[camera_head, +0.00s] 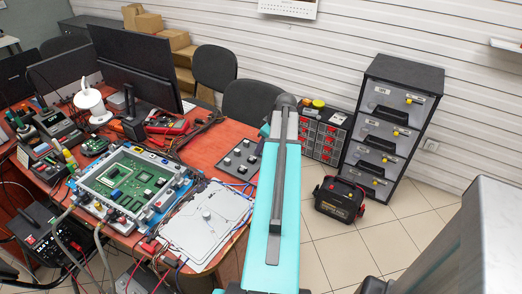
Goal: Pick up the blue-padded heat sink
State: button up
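I cannot make out a heat sink with a blue pad for certain at this size. A dark plate (238,161) with several small raised pieces lies on the red-brown table (204,143). A green circuit board (134,180) sits in a grey frame with blue parts on the same table. A pale grey flat panel (207,219) lies to its right, with small pieces on it. My teal arm link rises through the middle of the picture, right of the table's edge. My gripper does not show, so its state and anything in it are hidden.
Grey hoses (100,240) and loose cables hang over the near table edge. Monitors (137,62), a white round device (93,104) and tools crowd the back left. A drawer cabinet (394,125) and a black-red bag (339,200) stand right. Tiled floor (345,256) is partly free.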

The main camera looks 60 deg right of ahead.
dwell(0.4)
grip_shut()
jog(key=shift+r, duration=0.2)
jog(key=shift+r, duration=0.85)
jog(key=shift+s+r+b, duration=0.1)
jog(key=shift+r+b, duration=0.3)
jog(key=shift+r, duration=0.4)
jog(key=s+d+r+b, duration=0.1)
jog(key=s+d+b, duration=0.1)
jog(key=s, duration=1.3)
jog(key=shift+s+d+r, duration=0.15)
jog(key=shift+s+d, duration=0.15)
jog(key=shift+d, duration=0.3)
